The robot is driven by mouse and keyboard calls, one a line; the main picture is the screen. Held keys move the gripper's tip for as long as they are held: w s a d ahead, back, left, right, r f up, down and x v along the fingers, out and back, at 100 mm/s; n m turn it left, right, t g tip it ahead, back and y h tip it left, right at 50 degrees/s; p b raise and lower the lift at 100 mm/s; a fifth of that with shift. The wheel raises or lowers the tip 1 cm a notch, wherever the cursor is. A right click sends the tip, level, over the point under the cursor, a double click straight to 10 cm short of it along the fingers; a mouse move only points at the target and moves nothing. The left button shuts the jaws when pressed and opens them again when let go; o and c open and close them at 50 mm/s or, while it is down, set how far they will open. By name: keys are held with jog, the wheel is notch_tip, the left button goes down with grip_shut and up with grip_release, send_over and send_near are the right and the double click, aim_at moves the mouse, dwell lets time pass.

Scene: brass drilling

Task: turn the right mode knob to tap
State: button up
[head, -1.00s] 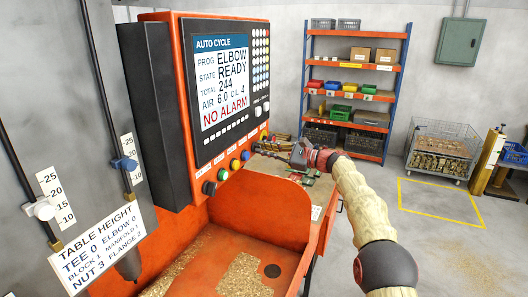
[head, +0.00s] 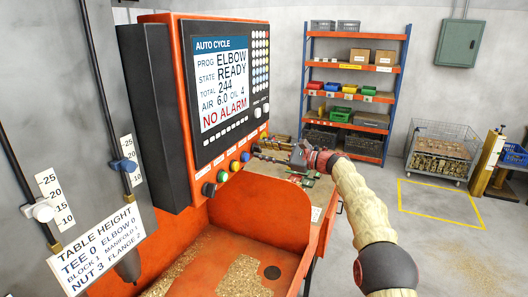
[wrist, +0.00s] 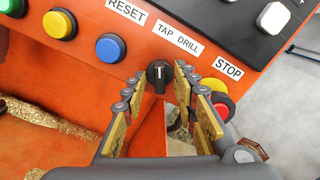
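The right mode knob (wrist: 159,74) is black and round with a raised grip, on the orange panel below the TAP DRILL label (wrist: 178,41). A pale line on its grip runs roughly up and down in the wrist view; which end points is unclear. My gripper (wrist: 159,72) is open, its fingertips to the left and right of the knob with gaps showing. Whether the tips reach level with the knob in depth is hard to tell. In the head view my gripper (head: 257,150) is at the right end of the button row, and the knob cannot be made out.
In the wrist view, a blue button (wrist: 110,48) and a yellow button (wrist: 59,24) are left of the knob. The red STOP button (wrist: 222,106) is close to the right finger. A black knob (head: 209,188) is at the row's left end in the head view.

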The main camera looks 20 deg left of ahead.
jog(key=d, duration=1.2)
jog(key=shift+s, duration=0.4)
